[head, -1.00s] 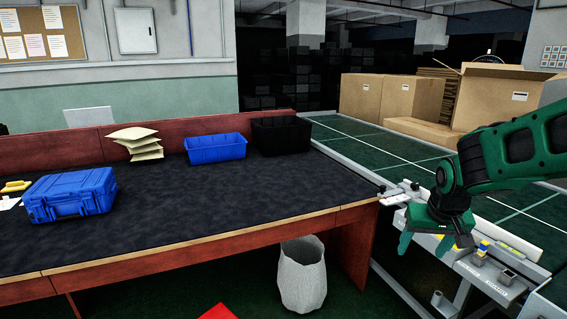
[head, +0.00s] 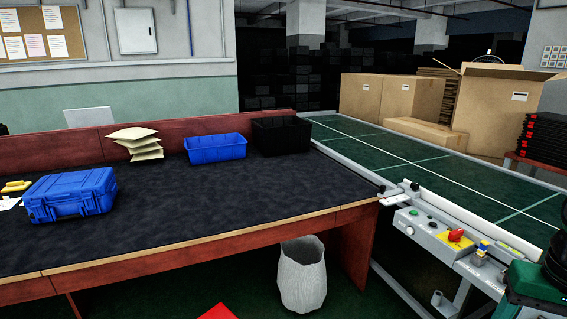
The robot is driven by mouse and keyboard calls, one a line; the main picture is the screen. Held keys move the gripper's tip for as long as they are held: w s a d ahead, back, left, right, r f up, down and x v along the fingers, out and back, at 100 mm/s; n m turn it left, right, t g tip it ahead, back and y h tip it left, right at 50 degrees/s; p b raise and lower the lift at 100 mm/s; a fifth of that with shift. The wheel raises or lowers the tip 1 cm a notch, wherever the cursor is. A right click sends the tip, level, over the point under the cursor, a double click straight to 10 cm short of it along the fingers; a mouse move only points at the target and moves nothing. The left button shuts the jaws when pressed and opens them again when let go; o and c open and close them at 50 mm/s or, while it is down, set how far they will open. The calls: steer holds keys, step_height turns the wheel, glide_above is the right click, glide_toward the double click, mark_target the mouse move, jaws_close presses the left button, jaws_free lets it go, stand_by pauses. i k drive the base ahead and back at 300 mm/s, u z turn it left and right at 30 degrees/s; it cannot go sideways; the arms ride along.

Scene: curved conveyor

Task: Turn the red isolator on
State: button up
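The red isolator (head: 456,235) is a red rotary handle on a yellow plate, on the grey control box (head: 425,232) at the near end of the conveyor. Its handle looks slanted; I cannot read its on or off marking. Part of my green arm shows at the bottom right corner, to the right of the isolator and apart from it. My gripper itself is out of the picture. Nothing covers the isolator.
Small buttons sit left of the isolator on the box. The green conveyor (head: 400,165) runs behind. A dark-topped table (head: 200,210) with a blue case (head: 70,194) fills the left.

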mark_target(455, 236)
steer(key=u, duration=0.2)
steer(key=k, duration=0.4)
steer(key=z, duration=0.85)
steer(key=i, duration=1.7)
steer(key=u, duration=0.75)
